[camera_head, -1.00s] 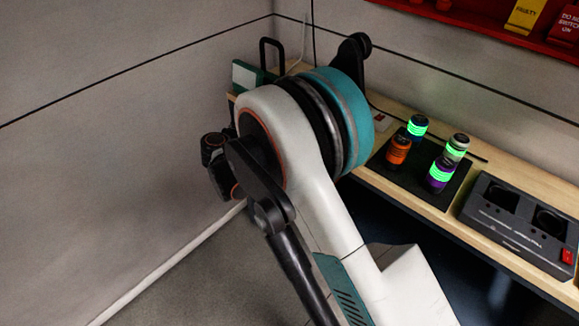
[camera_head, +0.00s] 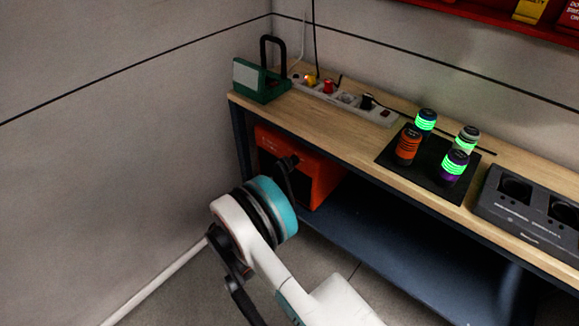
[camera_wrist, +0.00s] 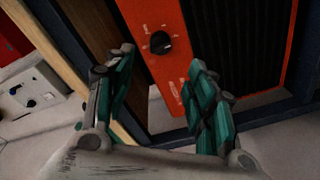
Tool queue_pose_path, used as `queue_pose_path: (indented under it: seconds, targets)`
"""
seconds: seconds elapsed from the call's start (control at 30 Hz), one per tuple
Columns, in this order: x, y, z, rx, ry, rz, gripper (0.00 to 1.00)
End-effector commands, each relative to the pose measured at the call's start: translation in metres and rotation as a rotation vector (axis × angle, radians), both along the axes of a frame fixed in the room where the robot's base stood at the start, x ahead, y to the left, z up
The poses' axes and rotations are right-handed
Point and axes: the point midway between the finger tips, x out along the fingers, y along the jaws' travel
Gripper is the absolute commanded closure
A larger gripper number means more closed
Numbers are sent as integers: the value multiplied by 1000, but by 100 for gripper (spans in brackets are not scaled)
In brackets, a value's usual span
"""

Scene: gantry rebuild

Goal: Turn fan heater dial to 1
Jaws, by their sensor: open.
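The fan heater (camera_head: 318,174) is an orange-red box on the lower shelf of the workbench, partly hidden behind my arm in the head view. In the wrist view, its orange front panel (camera_wrist: 168,75) shows a round black dial (camera_wrist: 160,43) with pale marks around it, beside a dark grille. The marks are too small to read, so I cannot tell the dial's setting. My gripper (camera_wrist: 160,72) is open and empty, its fingers apart to the left and right below the dial in the wrist view. I see no contact with the dial.
A wooden bench edge (camera_wrist: 112,120) and dark frame run close to the left finger. On the benchtop stand a green device (camera_head: 262,82), a power strip (camera_head: 345,98), several cylinders on a black mat (camera_head: 395,159), and a dark charger (camera_head: 530,215). The lower shelf (camera_head: 400,245) right of the heater looks clear.

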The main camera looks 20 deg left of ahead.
Motion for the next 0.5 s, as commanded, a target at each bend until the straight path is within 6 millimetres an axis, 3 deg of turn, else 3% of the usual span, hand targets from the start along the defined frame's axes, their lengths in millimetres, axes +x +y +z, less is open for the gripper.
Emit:
queue_pose_path:
  seconds: [0.3, 0.5]
  targets:
    - [62, -19, -2, 0, 1, -3, 50]
    - [89, -27, -2, 0, 1, -2, 50]
